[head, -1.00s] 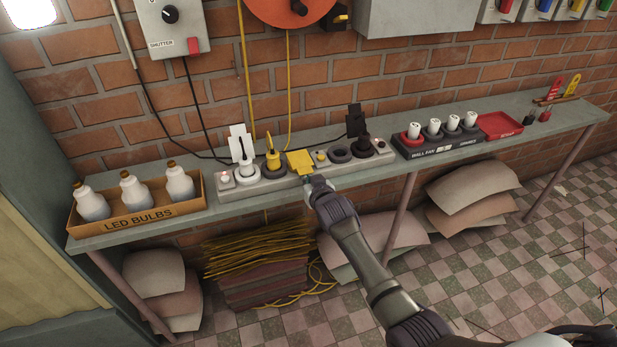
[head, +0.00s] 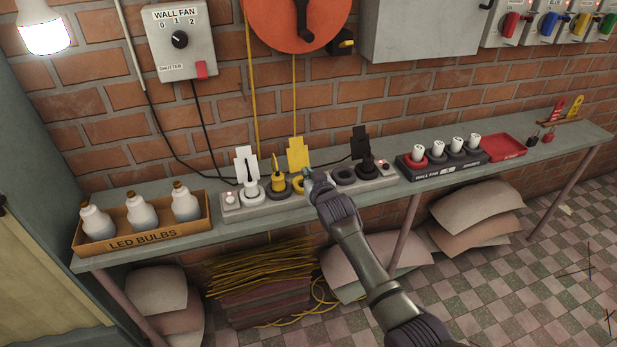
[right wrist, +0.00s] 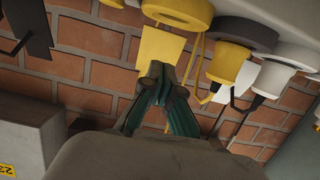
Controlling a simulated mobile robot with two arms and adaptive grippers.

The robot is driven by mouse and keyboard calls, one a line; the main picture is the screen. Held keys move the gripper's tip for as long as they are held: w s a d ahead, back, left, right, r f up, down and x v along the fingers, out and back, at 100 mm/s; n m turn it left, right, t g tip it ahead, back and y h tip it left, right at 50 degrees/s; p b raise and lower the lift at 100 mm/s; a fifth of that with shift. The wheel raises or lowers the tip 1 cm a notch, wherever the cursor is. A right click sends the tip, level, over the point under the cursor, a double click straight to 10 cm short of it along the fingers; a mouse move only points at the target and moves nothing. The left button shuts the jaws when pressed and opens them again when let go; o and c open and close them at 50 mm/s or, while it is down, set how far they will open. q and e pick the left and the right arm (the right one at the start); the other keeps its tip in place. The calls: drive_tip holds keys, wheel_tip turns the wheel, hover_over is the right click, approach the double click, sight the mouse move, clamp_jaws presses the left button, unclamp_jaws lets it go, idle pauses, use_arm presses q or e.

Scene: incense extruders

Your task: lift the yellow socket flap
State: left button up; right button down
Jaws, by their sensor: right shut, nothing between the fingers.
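The yellow socket flap (head: 298,154) stands upright behind its yellow-ringed socket (head: 298,185) on the grey socket strip (head: 270,206). In the right wrist view the flap (right wrist: 160,50) shows just beyond my fingertips, with the yellow ring (right wrist: 180,12) above it. My right gripper (head: 308,177) is at the front of the yellow socket, partly covering it. In the right wrist view its fingers (right wrist: 166,82) are shut and empty, close to the flap; I cannot tell whether they touch it. My left gripper is not in view.
A LED bulb box (head: 140,240) is at the left, a red tray (head: 503,147) at the right. The brick wall is close behind.

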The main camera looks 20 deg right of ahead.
sight(303, 154)
drive_tip(key=shift+w+r, duration=0.25)
drive_tip(key=shift+r, duration=0.1)
drive_tip(key=shift+w+r+p, duration=0.3)
drive_tip(key=shift+r+p, duration=0.25)
drive_tip(key=shift+r, duration=0.2)
drive_tip(key=shift+w+r+p, duration=0.25)
drive_tip(key=shift+r+p, duration=0.25)
drive_tip(key=shift+r, duration=0.25)
drive_tip(key=shift+f, duration=0.2)
drive_tip(key=shift+w+f+b, duration=0.1)
drive_tip(key=shift+f+b, duration=0.3)
drive_tip(key=shift+b, duration=0.05)
drive_tip(key=w+b, duration=0.1)
drive_tip(key=w+r+b, duration=0.1)
drive_tip(key=w, duration=0.1)
drive_tip(key=shift+a, duration=0.1)
